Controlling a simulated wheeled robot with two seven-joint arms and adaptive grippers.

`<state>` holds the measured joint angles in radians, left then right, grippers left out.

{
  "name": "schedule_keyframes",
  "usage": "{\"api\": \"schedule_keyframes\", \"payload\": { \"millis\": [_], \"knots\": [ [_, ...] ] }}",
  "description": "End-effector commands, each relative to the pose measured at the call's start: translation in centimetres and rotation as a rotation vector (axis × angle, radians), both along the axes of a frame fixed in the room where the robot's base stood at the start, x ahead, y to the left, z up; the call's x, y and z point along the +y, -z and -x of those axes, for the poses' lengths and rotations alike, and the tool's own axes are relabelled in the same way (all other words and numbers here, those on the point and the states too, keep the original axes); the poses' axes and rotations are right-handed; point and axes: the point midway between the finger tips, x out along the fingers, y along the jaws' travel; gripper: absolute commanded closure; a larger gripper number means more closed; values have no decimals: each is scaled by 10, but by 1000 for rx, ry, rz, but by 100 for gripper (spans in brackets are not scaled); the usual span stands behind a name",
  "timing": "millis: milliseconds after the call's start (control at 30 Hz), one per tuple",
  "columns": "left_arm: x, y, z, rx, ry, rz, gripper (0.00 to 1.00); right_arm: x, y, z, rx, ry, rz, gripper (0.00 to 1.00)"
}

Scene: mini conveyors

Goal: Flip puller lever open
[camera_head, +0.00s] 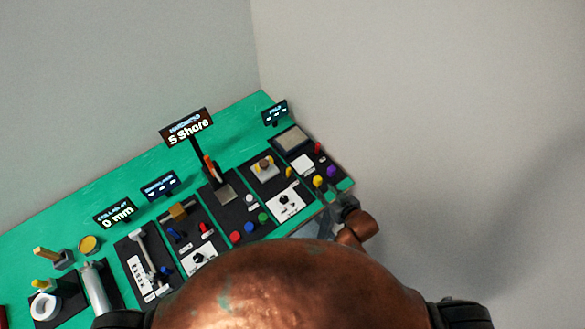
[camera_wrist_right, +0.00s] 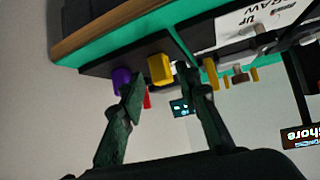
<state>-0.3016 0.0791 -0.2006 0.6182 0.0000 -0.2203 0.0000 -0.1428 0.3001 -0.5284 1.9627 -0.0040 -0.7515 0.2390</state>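My right gripper (camera_head: 343,207) is at the right edge of the green table, beside the rightmost panel. In the right wrist view its two fingers (camera_wrist_right: 158,76) stand apart and nothing is held between them. A yellow knob (camera_wrist_right: 160,68) shows at the gap between the fingertips, and a purple knob (camera_wrist_right: 121,78) lies beside the left finger; contact cannot be told. A small red upright part (camera_head: 318,148) stands on that panel, mostly hidden in the wrist view (camera_wrist_right: 147,101). No lever is readably labelled as the puller. My left gripper is not in view.
An orange-and-black upright lever (camera_head: 210,168) stands on the middle panel below the "S Shore" sign (camera_head: 187,126). A pale lever (camera_head: 140,245) is farther left. White knob panels (camera_head: 285,203) sit between. Free air lies right of the table.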

Motion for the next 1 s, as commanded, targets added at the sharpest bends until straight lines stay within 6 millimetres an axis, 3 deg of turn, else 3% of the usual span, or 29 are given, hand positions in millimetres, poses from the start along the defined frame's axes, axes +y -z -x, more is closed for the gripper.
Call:
{"api": "schedule_keyframes", "payload": {
  "millis": [100, 200, 300, 800, 1000],
  "knots": [
    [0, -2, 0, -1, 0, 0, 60, 53, -25, -28, -115, -117, -50, 70],
    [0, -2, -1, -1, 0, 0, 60, 80, -31, -38, -170, -186, -83, 70],
    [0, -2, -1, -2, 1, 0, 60, 95, -33, -43, -199, -224, -102, 70],
    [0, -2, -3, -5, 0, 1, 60, 134, -10, -92, -209, -236, -111, 70],
    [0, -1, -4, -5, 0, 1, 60, 141, -5, -101, -210, -236, -111, 70]
  ]
}}
